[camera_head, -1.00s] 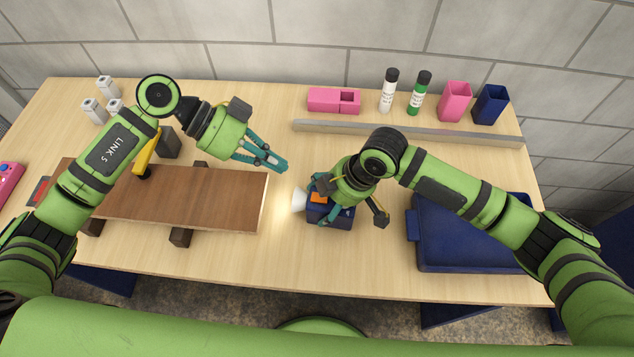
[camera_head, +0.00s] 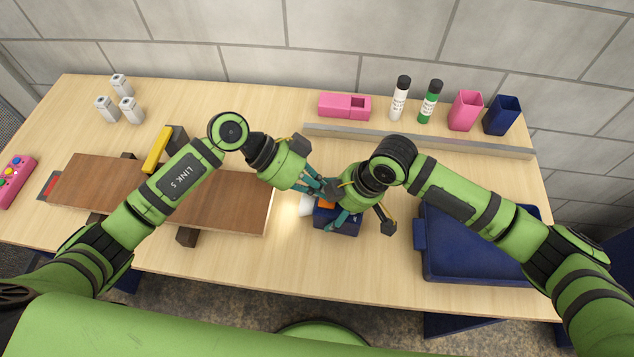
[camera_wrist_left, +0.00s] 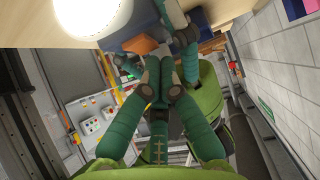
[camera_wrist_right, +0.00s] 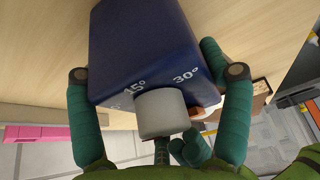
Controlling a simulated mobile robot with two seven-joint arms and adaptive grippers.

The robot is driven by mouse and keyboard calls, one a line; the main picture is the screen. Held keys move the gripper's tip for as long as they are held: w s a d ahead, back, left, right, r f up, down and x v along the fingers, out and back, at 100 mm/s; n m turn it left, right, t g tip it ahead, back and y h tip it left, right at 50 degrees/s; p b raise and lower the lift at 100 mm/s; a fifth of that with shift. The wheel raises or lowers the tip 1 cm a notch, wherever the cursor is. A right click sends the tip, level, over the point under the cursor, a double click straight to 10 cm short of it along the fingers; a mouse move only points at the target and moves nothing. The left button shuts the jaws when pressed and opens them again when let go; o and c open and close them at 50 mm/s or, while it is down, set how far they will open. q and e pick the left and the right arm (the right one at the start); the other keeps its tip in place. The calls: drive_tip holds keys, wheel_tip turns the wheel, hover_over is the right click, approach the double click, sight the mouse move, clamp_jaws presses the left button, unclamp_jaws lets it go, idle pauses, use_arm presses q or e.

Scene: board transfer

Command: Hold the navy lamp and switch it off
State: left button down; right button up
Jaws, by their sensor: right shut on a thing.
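The navy lamp (camera_head: 346,228) stands on the table right of the brown board. Its white head (camera_head: 305,205) points left and glows; it is bright in the left wrist view (camera_wrist_left: 92,14). An orange part (camera_head: 326,206) shows on the lamp's top. My right gripper (camera_head: 358,218) is shut on the lamp, with fingers on both sides of its body in the right wrist view (camera_wrist_right: 150,45). A pale round knob (camera_wrist_right: 163,113) sits beside degree marks there. My left gripper (camera_head: 326,187) has its fingers together just above the orange part; contact cannot be told.
The brown board (camera_head: 222,203) lies on dark blocks at left. A navy tray (camera_head: 470,275) is at right. A grey bar (camera_head: 420,141) runs behind the lamp, with a pink box (camera_head: 333,106), bottles and cups beyond. Both my arms are close together over the lamp.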

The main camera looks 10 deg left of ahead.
use_arm(q)
drive_tip(key=shift+d+f, duration=0.2)
drive_tip(key=shift+f, duration=0.2)
drive_tip(key=shift+a, duration=0.15)
drive_tip(key=shift+a+f, duration=0.25)
drive_tip(key=shift+a, duration=0.5)
drive_tip(key=v, duration=1)
drive_tip(key=shift+r, duration=0.3)
drive_tip(key=shift+d, duration=0.15)
